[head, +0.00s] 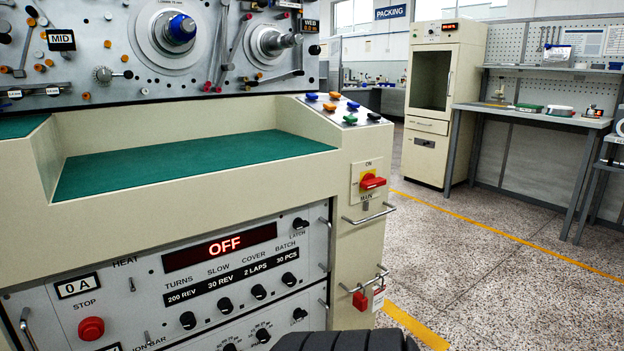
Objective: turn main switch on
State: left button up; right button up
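The main switch (372,182) is a red rotary handle on a yellow plate, on the right end of the cream winding machine's front. "ON" is printed above it and "MAIN" below. Its handle lies roughly level, pointing right. A red display (219,246) on the panel to its left reads "OFF".
A metal bar handle (369,214) sticks out just below the switch. Lower down, a red padlock (360,301) hangs beside a tag. Coloured buttons (340,108) sit on the sloped top. Open speckled floor (470,270) lies to the right, before a workbench (540,118).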

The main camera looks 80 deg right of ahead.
aim_at(369, 182)
jog(key=z, duration=1.65)
